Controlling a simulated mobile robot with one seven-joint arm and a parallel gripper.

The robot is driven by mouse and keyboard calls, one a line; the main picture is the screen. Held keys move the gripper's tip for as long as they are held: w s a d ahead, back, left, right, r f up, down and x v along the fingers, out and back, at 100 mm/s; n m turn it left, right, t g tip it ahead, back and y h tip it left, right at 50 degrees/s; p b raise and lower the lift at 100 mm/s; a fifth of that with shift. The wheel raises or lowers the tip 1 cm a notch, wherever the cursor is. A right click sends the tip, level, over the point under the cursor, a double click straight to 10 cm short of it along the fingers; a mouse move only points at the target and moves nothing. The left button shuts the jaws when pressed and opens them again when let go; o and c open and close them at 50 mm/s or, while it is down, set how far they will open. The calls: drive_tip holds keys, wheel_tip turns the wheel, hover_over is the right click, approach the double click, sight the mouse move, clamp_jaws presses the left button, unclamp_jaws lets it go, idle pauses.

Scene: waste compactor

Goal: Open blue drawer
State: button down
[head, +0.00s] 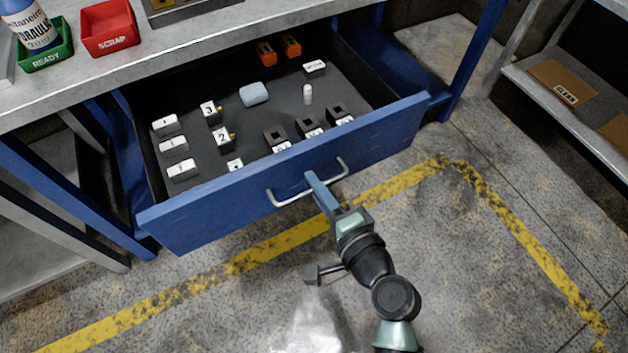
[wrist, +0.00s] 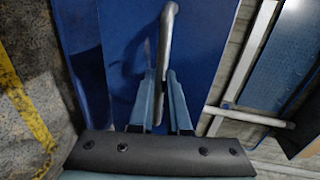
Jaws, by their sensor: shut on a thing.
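The blue drawer (head: 230,205) stands pulled out from under the workbench, and its dark inside shows from above in the head view. Its silver bar handle (head: 292,198) is on the front face. My gripper (head: 318,183) is at the middle of the handle, with its fingers shut around the bar. In the wrist view the handle (wrist: 167,45) runs down between the two blue fingers of my gripper (wrist: 164,95), in front of the blue drawer front (wrist: 215,50). The part of the bar between the fingers is partly hidden.
The drawer holds white labelled blocks, dark blocks, orange pieces and a light blue block (head: 254,94). A green bin (head: 50,57) and a red bin (head: 109,28) stand on the bench top (head: 200,55). A shelf (head: 570,110) is at right. Floor before the drawer looks clear.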

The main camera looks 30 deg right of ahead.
drive_tip(key=c, duration=1.2)
unclamp_jaws()
drive_tip(key=shift+o, duration=0.2)
drive_tip(key=v, duration=1.3)
drive_tip(key=shift+w, duration=0.1)
